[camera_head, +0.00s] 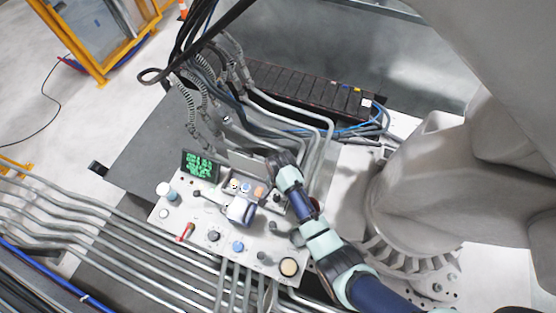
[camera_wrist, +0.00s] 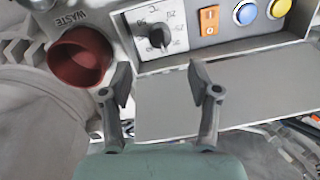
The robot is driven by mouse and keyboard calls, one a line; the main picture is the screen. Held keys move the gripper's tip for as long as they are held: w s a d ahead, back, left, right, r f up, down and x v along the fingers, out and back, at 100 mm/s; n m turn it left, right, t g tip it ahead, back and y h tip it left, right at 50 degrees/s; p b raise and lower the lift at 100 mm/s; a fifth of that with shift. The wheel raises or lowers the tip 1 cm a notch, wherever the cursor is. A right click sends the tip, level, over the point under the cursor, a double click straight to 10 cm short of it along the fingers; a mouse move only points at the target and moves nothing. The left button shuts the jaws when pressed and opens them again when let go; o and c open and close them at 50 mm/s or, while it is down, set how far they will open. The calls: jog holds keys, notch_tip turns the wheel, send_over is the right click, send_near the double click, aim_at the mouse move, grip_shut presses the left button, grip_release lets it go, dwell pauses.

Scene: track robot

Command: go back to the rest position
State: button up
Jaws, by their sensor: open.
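My gripper (camera_head: 277,158) is at the far edge of the control panel (camera_head: 205,222) in the head view, at the end of my arm, which reaches in from the lower right. In the wrist view its two dark fingers (camera_wrist: 160,82) stand wide apart, with nothing held between them. A dark red cup-like opening marked WASTE (camera_wrist: 80,58) is left of the left finger. A flat grey plate (camera_wrist: 240,88) lies behind and right of the right finger. Whether the fingers touch anything cannot be told.
The panel carries a green-lit screen (camera_head: 200,165), a red lever (camera_head: 186,232) and a white-and-blue object (camera_head: 240,210). The wrist view shows an orange switch (camera_wrist: 208,20), a blue button (camera_wrist: 245,12) and a yellow button (camera_wrist: 279,8). Grey pipes (camera_head: 110,230) and black cables (camera_head: 190,40) surround the panel.

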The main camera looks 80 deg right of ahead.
notch_tip(320, 180, up, 2)
jog(key=shift+s+r, duration=0.1)
jog(key=shift+r, duration=0.1)
dwell(0.5)
jog(key=w+a+r+n+t+h+p, duration=0.1)
jog(key=w+a+r+n+t+p, duration=0.1)
jog(key=w+a+r+n, duration=0.45)
jog(key=w+a+r+n+t+h+p, duration=0.1)
jog(key=w+a+r+t+p, duration=0.2)
jog(key=r, duration=0.7)
jog(key=w+a+r+n+t+p, duration=0.1)
jog(key=w+a+r+n+p, duration=0.1)
jog(key=w+a+r+n, duration=0.4)
jog(key=a+r+n+t+y+p, duration=0.1)
jog(key=a+r+n+t+p, duration=0.2)
jog(key=a+r, duration=0.75)
jog(key=a+r+n+t+y+p, duration=0.1)
jog(key=a+r+n+t+p, duration=0.15)
jog(key=a+r+n, duration=0.75)
jog(key=d+f+m+b, duration=0.1)
jog(key=f+m+b, duration=0.1)
jog(key=f+b, duration=1.9)
jog(key=d+f+m+b, duration=0.2)
jog(key=f+b, duration=2)
jog(key=b, duration=0.5)
jog(key=shift+w+d+f+m+t, duration=0.2)
jog(key=shift+w+d+m+t, duration=0.05)
jog(key=shift+w+m+t, duration=0.1)
